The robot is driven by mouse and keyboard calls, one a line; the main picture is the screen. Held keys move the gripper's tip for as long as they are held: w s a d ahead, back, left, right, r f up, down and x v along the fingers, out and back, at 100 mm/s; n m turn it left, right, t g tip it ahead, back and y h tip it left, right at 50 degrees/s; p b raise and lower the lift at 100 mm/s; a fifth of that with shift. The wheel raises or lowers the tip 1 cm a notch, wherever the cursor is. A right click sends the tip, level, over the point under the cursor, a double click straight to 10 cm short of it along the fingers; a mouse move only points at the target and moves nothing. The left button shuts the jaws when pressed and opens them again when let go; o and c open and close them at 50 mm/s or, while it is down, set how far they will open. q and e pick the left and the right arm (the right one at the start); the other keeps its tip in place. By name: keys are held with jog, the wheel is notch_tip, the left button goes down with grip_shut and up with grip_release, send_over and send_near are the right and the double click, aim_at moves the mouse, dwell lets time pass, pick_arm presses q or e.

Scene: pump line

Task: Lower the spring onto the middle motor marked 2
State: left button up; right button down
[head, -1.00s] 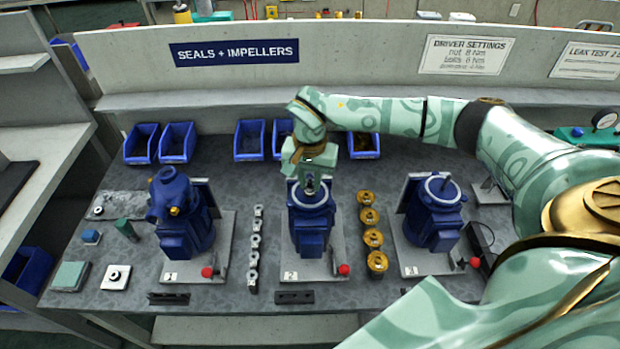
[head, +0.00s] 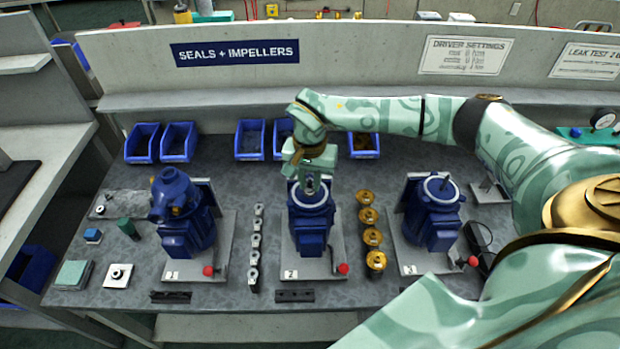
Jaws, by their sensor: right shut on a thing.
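The middle motor marked 2 (head: 311,232) is a blue body with a light ring on top, standing upright on a grey base plate. My right gripper (head: 311,187) points down right over the top of this motor. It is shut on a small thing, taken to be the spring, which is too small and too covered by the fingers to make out. I cannot tell whether it touches the motor. My left gripper is not in view.
Blue motors stand left (head: 184,215) and right (head: 433,215) of the middle one. A row of small silver parts (head: 255,240) and a row of brass parts (head: 369,215) flank it. Blue bins (head: 178,143) line the back. Red knobs (head: 342,268) sit at the base fronts.

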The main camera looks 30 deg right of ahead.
jog(key=shift+f, duration=0.1)
dwell(0.5)
jog(key=shift+c, duration=0.4)
grip_release()
dwell(0.4)
notch_tip(320, 180, up, 9)
jog(key=p, duration=0.8)
dwell(0.4)
